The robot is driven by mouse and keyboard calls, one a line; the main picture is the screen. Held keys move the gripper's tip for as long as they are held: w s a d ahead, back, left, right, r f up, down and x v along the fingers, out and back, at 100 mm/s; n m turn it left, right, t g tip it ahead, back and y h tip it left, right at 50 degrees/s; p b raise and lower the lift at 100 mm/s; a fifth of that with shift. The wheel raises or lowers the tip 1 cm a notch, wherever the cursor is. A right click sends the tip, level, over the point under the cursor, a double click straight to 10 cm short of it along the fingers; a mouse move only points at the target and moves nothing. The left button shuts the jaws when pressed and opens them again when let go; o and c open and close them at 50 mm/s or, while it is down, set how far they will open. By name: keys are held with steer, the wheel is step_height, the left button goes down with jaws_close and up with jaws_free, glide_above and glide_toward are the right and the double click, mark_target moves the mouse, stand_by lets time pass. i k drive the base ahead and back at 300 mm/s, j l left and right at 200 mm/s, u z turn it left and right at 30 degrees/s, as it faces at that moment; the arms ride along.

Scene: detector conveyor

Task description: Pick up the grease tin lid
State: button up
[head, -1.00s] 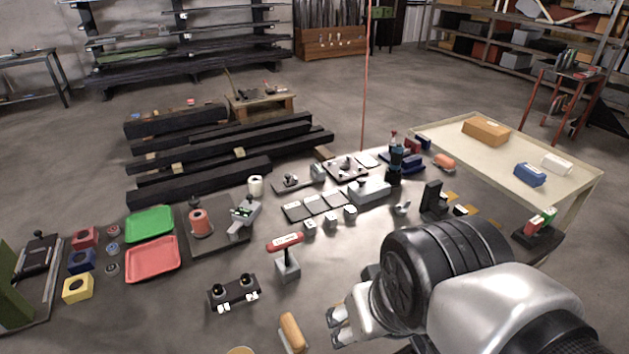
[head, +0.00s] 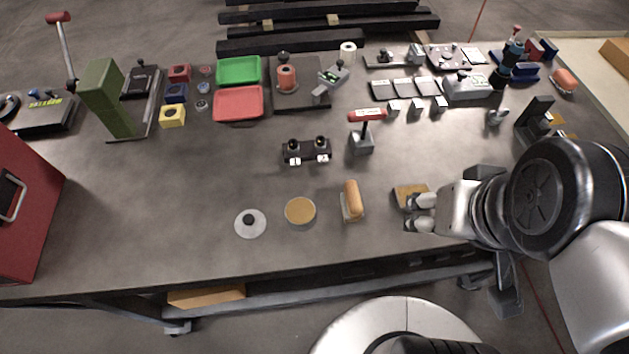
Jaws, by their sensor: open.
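The grease tin lid (head: 250,223) is a pale metal disc with a dark round knob. It lies flat on the grey table near its front edge. The round tin (head: 300,211), showing a tan-brown top, stands just right of the lid, apart from it. My gripper (head: 411,212) is at the right, low over the table, its fingertips pointing left and apart. It is well to the right of the lid, with the tin and a wooden-handled tool between them. Nothing shows between the fingers, though the view of them is small.
A wooden-handled brush or scraper (head: 352,200) lies right of the tin. A tan block (head: 409,194) lies beside my gripper. A red box (head: 25,205) is at far left. Table left of the lid is clear.

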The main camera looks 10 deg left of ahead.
mark_target(250, 223)
steer(key=k+l+u, duration=0.1)
steer(key=u, duration=1.35)
steer(key=z, duration=0.35)
steer(key=i+j, duration=0.3)
steer(key=j, duration=0.25)
